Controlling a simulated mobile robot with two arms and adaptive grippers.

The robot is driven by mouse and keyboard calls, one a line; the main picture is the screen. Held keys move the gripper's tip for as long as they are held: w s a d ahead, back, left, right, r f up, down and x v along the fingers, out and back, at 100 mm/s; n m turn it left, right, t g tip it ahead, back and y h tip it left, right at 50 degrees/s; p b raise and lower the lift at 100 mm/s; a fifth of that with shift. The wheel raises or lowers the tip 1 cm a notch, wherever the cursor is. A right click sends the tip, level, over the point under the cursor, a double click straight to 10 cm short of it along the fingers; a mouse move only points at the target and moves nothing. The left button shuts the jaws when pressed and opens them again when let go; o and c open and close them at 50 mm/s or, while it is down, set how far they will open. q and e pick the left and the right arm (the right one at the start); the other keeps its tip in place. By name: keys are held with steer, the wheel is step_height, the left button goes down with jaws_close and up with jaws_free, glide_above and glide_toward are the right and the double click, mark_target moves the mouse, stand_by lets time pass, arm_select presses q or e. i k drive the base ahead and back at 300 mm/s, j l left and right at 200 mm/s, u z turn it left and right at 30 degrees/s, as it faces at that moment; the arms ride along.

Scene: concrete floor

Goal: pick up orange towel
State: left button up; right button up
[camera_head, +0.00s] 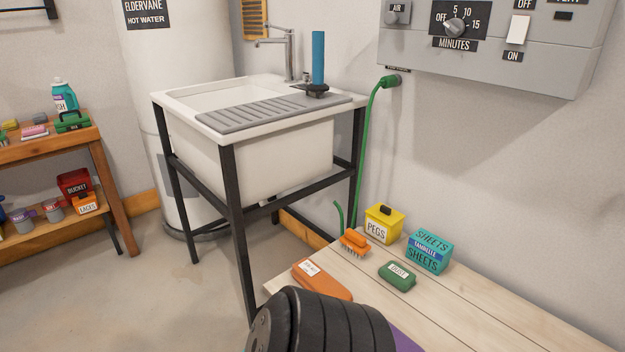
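A flat orange item with a white label (322,280) lies near the left edge of the pale wooden table (480,300) at the lower right. It looks like a folded orange towel, but the label is too small to read. Its front edge is partly hidden by a large black ribbed shape at the bottom of the view. Neither of my grippers shows in the head view.
Behind the orange item are an orange brush (355,243), a yellow pegs box (384,226), a green labelled item (397,275) and a teal sheets box (430,250). A purple thing (406,342) shows at the bottom. A sink (250,155) stands behind; the table's right part is clear.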

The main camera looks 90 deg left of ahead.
mark_target(307, 272)
steer(key=u, duration=2.65)
